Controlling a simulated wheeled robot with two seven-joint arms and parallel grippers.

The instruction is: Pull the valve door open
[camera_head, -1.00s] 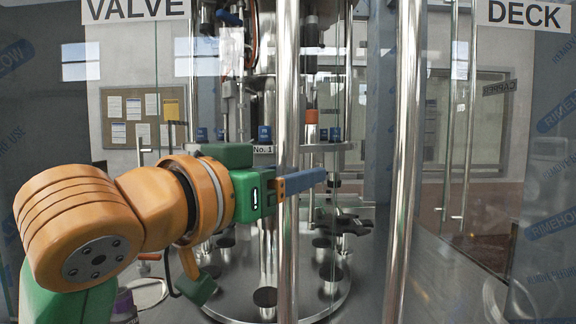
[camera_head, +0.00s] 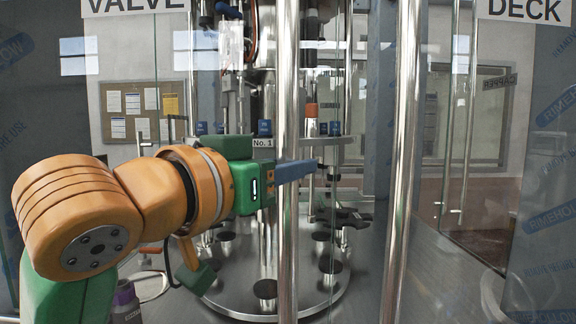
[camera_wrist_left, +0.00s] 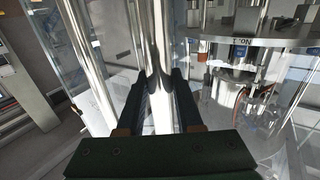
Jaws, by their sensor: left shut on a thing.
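The valve door is a clear glass panel under the white VALVE sign (camera_head: 135,6). Its long, shiny vertical handle bar (camera_head: 287,75) runs down the middle of the head view. The bar also shows in the left wrist view (camera_wrist_left: 152,35). My left gripper (camera_head: 297,171) is shut on this bar, with its blue-grey fingers level and pointing right. In the left wrist view, the dark fingers (camera_wrist_left: 163,85) lie on either side of the bar. Part of the bar is hidden behind the fingers. My right gripper is not in view.
A second vertical bar (camera_head: 404,150) stands to the right, near the DECK sign (camera_head: 525,9). Behind the glass is a round metal machine with a lower disc (camera_head: 240,300) and a No. 1 label (camera_head: 263,143). A notice board (camera_head: 142,112) hangs behind.

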